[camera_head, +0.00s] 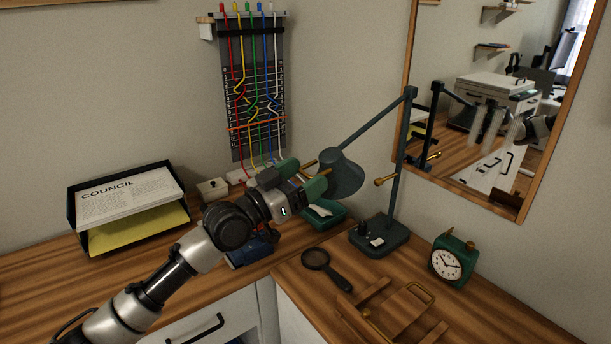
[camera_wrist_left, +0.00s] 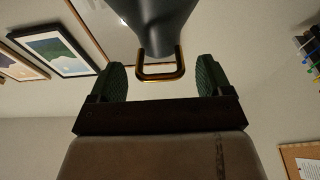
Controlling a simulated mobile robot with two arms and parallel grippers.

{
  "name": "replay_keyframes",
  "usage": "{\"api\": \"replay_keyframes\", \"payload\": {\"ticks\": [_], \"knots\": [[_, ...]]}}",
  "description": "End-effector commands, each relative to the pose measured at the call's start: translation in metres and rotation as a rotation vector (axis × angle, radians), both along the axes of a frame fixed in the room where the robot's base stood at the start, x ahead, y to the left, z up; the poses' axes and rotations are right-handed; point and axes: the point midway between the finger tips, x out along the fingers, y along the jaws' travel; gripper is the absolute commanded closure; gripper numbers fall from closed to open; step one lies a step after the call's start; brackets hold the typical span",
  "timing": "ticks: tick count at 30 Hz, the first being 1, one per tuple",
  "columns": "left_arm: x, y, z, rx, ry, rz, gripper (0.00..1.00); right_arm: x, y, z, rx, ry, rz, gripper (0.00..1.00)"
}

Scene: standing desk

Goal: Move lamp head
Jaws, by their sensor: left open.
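The dark green lamp has its cone-shaped head (camera_head: 343,174) hanging from an angled arm, above a square base (camera_head: 379,236) on the desk. My left gripper (camera_head: 303,177) is open just left of the lamp head, with green fingertips pointing toward it. In the left wrist view, a brass loop handle (camera_wrist_left: 160,75) on the lamp head (camera_wrist_left: 158,22) sits between the spread fingers of my left gripper (camera_wrist_left: 161,80), apart from both. A brass knob (camera_head: 384,181) is on the lamp's post. My right gripper is not in view.
A green alarm clock (camera_head: 452,261), a magnifying glass (camera_head: 326,268) and a wooden stand (camera_head: 395,315) are on the desk near the lamp. A green tray (camera_head: 325,214) lies below its head. A paper tray (camera_head: 130,206) stands left. A mirror (camera_head: 490,110) hangs behind.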

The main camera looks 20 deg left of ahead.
Motion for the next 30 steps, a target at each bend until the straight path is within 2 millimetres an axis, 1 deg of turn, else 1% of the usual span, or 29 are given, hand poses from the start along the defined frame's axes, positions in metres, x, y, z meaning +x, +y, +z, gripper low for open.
{"api": "replay_keyframes", "payload": {"ticks": [1, 9, 12, 15, 21, 30], "knots": [[-0.005, 0.005, -0.005, 0.003, 0.001, 0.001, 0.21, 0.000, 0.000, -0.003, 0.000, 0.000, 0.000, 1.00], [-0.047, 0.037, -0.021, 0.008, 0.003, 0.002, 0.21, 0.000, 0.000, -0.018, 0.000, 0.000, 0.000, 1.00], [-0.060, 0.047, -0.025, 0.007, 0.003, 0.001, 0.21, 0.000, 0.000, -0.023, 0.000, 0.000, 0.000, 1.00], [-0.069, 0.055, -0.026, 0.004, 0.004, 0.001, 0.21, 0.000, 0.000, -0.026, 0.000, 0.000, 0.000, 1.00], [-0.077, 0.060, -0.026, 0.002, 0.001, 0.000, 0.21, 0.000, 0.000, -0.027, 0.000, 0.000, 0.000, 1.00], [-0.076, 0.059, -0.026, 0.001, 0.002, 0.000, 0.21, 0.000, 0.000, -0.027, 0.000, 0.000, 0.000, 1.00]]}}
